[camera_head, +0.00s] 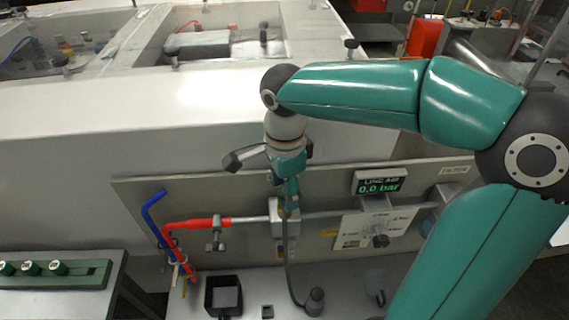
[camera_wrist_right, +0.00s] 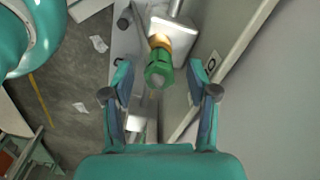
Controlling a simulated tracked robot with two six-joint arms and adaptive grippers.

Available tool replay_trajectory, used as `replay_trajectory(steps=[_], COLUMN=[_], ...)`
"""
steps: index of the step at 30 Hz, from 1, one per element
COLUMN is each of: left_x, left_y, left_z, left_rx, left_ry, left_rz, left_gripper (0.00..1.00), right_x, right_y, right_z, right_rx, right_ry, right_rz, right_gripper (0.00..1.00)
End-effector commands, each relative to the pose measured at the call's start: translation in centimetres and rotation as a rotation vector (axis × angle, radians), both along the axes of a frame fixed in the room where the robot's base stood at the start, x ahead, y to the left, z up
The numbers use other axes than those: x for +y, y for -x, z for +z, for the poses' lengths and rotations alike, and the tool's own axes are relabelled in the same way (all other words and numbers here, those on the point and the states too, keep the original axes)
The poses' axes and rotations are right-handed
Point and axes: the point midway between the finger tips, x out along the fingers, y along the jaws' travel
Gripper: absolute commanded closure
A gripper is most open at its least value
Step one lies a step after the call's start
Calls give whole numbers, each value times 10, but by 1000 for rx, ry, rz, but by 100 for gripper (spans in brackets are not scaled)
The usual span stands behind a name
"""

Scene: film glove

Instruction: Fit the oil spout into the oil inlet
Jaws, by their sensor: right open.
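My right gripper (camera_head: 286,200) points down in front of the grey panel in the head view. In the right wrist view its fingers (camera_wrist_right: 160,70) are open, with nothing held between them. A green hexagonal fitting with a brass-coloured collar (camera_wrist_right: 158,74) lies ahead between the fingers, apart from both. The gripper largely hides this fitting in the head view. A dark hose runs from below the gripper to a small black round-topped piece (camera_head: 315,301) on the bench. I cannot tell which parts are the oil spout and oil inlet. My left gripper is out of view.
Red (camera_head: 200,224) and blue (camera_head: 152,205) pipes stand left of the gripper. A black square cup (camera_head: 223,296) sits on the bench below. A gauge display (camera_head: 379,184) reading 0.0 bar and a dial plate (camera_head: 376,230) are to the right. Green knobs (camera_head: 31,268) line the left table.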

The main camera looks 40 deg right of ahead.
Motion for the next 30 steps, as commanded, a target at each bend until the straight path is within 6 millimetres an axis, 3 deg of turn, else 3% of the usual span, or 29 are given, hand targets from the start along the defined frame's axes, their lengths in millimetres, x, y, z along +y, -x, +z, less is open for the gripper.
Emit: replay_trajectory(steps=[9,15,30], left_x=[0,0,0], left_y=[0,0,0], left_z=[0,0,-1], left_rx=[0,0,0], left_ry=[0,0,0], left_rz=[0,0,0], left_gripper=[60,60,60], right_x=[1,1,1], right_y=[-1,-1,0], right_z=[63,92,102], right_rx=[-6,-4,1], right_ry=[-1,-1,-1], right_rz=[2,2,1], right_gripper=[41,41,41])
